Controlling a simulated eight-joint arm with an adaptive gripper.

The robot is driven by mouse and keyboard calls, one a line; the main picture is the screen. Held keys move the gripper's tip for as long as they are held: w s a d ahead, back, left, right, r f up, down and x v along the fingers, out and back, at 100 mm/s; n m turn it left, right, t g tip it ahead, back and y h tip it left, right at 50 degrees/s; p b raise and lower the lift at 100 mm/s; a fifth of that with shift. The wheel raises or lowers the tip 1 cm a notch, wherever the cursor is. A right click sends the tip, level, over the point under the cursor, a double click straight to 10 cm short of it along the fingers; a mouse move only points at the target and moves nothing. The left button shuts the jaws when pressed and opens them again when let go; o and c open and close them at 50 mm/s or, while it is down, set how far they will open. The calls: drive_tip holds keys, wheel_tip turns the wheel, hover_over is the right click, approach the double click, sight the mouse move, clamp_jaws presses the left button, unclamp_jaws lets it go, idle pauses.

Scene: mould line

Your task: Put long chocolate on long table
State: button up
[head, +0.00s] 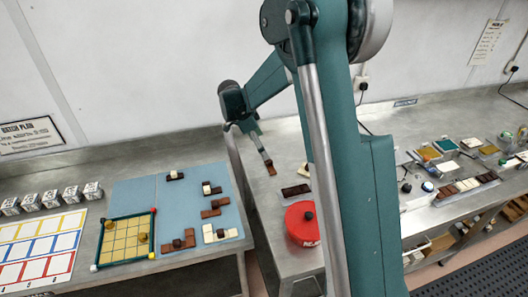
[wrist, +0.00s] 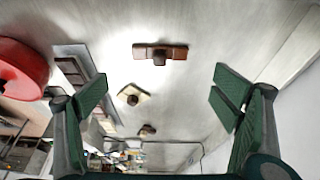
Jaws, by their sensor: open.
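A long brown chocolate (wrist: 176,52) with a darker knob lies on bare steel in the wrist view. In the head view a brown piece (head: 271,171) shows just below my gripper (head: 262,150); it appears to be the same chocolate. In the wrist view my gripper (wrist: 160,90) is open, its green fingers wide apart with nothing held between them. The chocolate is beyond the fingertips and looks untouched. A cream square piece with a dark knob (wrist: 130,95) and another small brown piece (wrist: 147,131) lie nearby. Which surface is the long table is not clear.
A red bin (head: 301,226) and a dark bar tray (head: 296,191) stand on the middle steel table. The left table holds blue mats (head: 132,198) with several chocolates and a yellow grid tray (head: 125,240). The right bench (head: 425,218) is crowded. My arm hides part of the middle.

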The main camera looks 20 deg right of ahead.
drive_tip(key=shift+a+r, duration=0.2)
drive_tip(key=shift+r, duration=0.35)
drive_tip(key=shift+r, duration=0.1)
drive_tip(key=s+r+n+t+y, duration=0.25)
drive_tip(key=s+r+n, duration=0.55)
drive_tip(key=s+r, duration=0.9)
drive_tip(key=s+a+n+t+y, duration=0.2)
drive_tip(key=s+n, duration=0.8)
drive_tip(key=s, duration=1.5)
drive_tip(key=f+t, duration=0.1)
drive_tip(key=t, duration=0.1)
drive_tip(key=shift+a+t, duration=0.15)
drive_tip(key=shift+t, duration=0.2)
